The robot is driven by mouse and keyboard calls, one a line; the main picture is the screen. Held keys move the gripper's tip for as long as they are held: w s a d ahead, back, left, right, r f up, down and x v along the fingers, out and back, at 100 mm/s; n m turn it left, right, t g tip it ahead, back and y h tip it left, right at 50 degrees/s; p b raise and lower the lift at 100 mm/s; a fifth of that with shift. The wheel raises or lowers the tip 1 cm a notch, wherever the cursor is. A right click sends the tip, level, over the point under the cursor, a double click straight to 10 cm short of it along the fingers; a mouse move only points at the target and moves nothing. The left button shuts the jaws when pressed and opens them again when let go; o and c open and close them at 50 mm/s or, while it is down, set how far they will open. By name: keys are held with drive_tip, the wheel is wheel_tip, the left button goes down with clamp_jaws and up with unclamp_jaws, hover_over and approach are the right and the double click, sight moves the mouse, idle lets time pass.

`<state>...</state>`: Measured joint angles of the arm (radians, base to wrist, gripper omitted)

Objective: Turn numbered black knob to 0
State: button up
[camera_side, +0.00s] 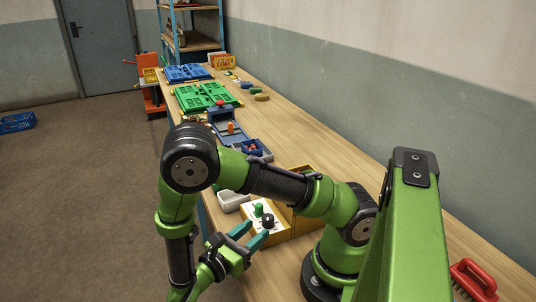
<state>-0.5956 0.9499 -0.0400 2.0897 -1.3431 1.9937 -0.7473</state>
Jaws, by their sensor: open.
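The black knob (267,221) sits on the white top panel of a yellow box (262,239) on the wooden bench. Its numbers are too small to read, so I cannot tell its setting. A green knob (258,210) stands just behind it on the same panel. My gripper (254,236) is open, with its teal fingers pointing toward the black knob from the lower left. The upper fingertip is close to the knob; I cannot tell whether it touches.
A white tray (231,201) lies just behind the yellow box. Blue-grey bins (228,131), a green crate (202,97) and a blue crate (187,73) stand farther along the bench. A red-handled brush (473,280) lies at the near right. The bench's right strip is mostly clear.

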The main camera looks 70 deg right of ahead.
sight(267, 223)
drive_tip(key=shift+x, duration=2.3)
drive_tip(key=c, duration=0.8)
drive_tip(key=shift+o, duration=0.2)
drive_tip(key=shift+n+t, duration=0.3)
drive_tip(key=shift+t, duration=0.2)
drive_tip(key=shift+s+n+t, duration=0.2)
drive_tip(key=shift+n+t, duration=1.2)
drive_tip(key=shift+t, duration=0.75)
drive_tip(key=shift+s+n+t, duration=0.25)
drive_tip(key=shift+n+t, duration=1.15)
drive_tip(key=shift+t, duration=0.75)
drive_tip(key=o, duration=0.8)
drive_tip(key=shift+c, duration=0.2)
